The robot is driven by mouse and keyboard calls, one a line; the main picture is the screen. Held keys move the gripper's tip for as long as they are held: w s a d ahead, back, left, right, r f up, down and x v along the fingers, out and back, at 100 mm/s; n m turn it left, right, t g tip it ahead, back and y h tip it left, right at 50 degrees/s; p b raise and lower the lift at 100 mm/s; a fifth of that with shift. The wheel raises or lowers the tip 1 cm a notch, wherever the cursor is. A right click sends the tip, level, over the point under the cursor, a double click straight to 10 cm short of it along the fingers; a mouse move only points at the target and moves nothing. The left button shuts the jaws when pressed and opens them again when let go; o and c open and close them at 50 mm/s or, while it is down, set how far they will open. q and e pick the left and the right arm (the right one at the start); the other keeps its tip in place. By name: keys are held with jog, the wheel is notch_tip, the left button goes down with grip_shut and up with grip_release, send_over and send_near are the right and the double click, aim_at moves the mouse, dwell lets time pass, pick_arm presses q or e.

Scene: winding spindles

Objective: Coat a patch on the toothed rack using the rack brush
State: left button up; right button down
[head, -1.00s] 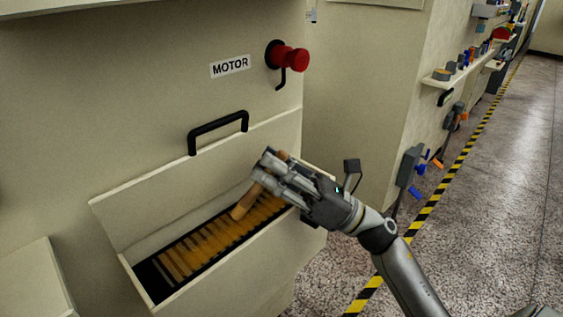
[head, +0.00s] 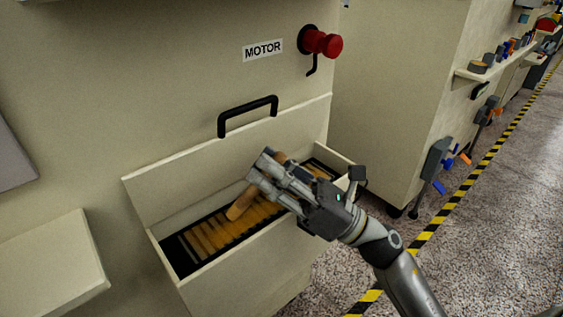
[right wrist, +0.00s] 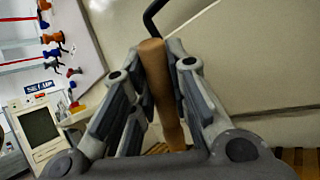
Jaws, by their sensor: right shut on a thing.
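My right gripper (head: 278,176) is shut on the rack brush (head: 240,204), a brown tool with a wooden-looking handle. The brush is tilted, its lower end over the toothed rack (head: 207,240). I cannot tell whether it touches the teeth. The rack lies inside an open bin and has yellow-brown bars on a black base. In the right wrist view the brush (right wrist: 161,90) stands between the fingers (right wrist: 150,95), with bars of the rack at the bottom edge. My gripper and hand hide part of the rack's right side. My left gripper is not in view.
The bin's open lid (head: 228,150) has a black handle (head: 248,115). A red knob (head: 325,43) sits beside the MOTOR label (head: 263,50). A pale box (head: 50,270) stands at lower left. Shelves with small parts line the wall at right, beside a striped floor line (head: 430,228).

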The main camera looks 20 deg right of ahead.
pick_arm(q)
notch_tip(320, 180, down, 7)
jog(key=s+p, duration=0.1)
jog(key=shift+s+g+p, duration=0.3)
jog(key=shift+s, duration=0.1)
pick_arm(e)
jog(key=s+a, duration=0.2)
jog(key=a, duration=0.6)
jog(key=shift+s+a, duration=0.2)
